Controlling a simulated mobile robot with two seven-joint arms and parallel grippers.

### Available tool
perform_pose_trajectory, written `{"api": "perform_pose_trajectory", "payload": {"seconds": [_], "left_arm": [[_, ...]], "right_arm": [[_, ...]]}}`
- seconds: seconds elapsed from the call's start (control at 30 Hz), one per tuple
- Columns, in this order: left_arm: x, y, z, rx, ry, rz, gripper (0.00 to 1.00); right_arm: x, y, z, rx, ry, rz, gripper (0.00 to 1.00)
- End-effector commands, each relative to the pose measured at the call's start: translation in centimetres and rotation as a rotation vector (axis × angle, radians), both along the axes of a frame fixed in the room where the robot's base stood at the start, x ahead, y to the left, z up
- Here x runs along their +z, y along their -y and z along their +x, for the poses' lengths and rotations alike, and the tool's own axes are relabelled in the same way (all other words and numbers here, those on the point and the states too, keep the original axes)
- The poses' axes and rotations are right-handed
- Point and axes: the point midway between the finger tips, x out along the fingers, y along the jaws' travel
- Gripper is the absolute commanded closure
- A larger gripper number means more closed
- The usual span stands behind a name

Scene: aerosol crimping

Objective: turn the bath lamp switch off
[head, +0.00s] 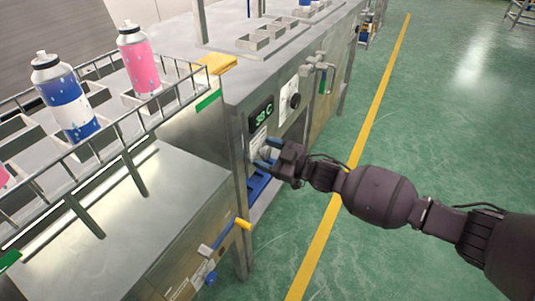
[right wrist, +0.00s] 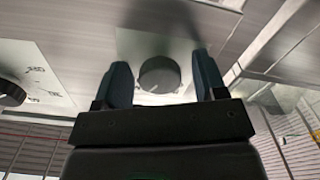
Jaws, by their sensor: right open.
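A round grey knob (right wrist: 160,75) sits on a pale plate on the metal front panel and appears to be the lamp switch. My right gripper (head: 268,153) is at this panel, below the green 38 C display (head: 262,115). In the right wrist view, the open fingers of my right gripper (right wrist: 162,68) stand on either side of the knob. A gap shows on both sides, and I cannot tell whether either finger touches it. In the head view the knob is mostly hidden by the fingers. My left gripper is out of view.
A black dial (head: 294,101) on a white plate is right of the display; it also shows in the right wrist view (right wrist: 10,93). A pipe with a valve (head: 320,68) is farther right. A railed conveyor (head: 140,105) carries spray cans at left. Green floor is clear at right.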

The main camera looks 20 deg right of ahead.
Motion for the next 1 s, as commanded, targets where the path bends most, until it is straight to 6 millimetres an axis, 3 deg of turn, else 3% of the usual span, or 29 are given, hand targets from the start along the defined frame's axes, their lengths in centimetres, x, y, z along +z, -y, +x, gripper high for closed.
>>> {"api": "perform_pose_trajectory", "payload": {"seconds": [0.1, 0.4, 0.43, 0.77, 1.0], "left_arm": [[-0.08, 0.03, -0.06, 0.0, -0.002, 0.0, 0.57], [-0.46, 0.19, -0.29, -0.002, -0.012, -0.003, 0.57], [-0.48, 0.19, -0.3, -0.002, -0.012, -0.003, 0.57], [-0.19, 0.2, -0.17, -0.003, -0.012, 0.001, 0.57], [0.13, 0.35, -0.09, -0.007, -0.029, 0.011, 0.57]], "right_arm": [[0.01, 0.01, 0.0, 0.0, 0.0, 0.0, 0.37], [0.0, 0.02, -0.02, 0.0, 0.0, 0.0, 0.83], [0.0, 0.02, -0.02, 0.0, 0.0, 0.0, 0.84], [0.15, 0.02, 0.0, 0.0, 0.035, -0.041, 0.84], [0.32, 0.07, 0.04, -0.002, 0.132, -0.164, 0.84]]}}
